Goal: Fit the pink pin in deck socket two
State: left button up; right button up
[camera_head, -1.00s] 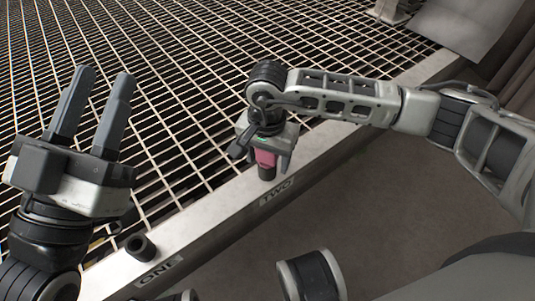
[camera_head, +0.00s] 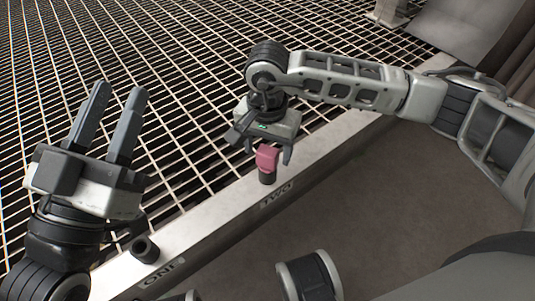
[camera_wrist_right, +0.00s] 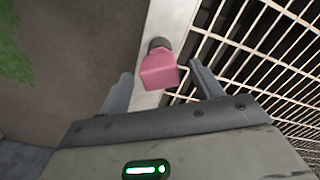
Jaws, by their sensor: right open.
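The pink pin (camera_head: 267,158) stands upright in the dark socket (camera_head: 267,178) above the label TWO (camera_head: 277,194) on the pale deck rail. In the right wrist view the pink pin (camera_wrist_right: 159,71) sits between and beyond the fingertips, with the dark socket collar (camera_wrist_right: 159,44) at its far end. My right gripper (camera_head: 262,154) is open just above the pin, its fingers apart from it on both sides. My left gripper (camera_head: 118,112) is open and empty, fingers pointing up, over the grating at the left.
A second dark socket (camera_head: 145,249) by the label ONE (camera_head: 160,273) is empty on the rail (camera_head: 205,215), near my left wrist. Metal grating (camera_head: 190,60) spreads behind the rail. Bare floor (camera_head: 330,210) lies in front.

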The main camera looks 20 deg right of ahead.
pick_arm(q)
notch_tip(320, 180, down, 7)
jog(key=s+n+g+y+p, duration=0.1)
jog(key=n+g+y+p, duration=0.1)
jog(key=n+g+p, duration=0.1)
jog(key=shift+s+d+r+n+g+y, duration=0.2)
jog(key=shift+s+d+n+g+y, duration=0.3)
jog(key=shift+n, duration=0.7)
pick_arm(e)
notch_tip(320, 180, up, 11)
pick_arm(q)
jog(key=shift+w+a, duration=0.1)
pick_arm(e)
jog(key=shift+f, duration=0.1)
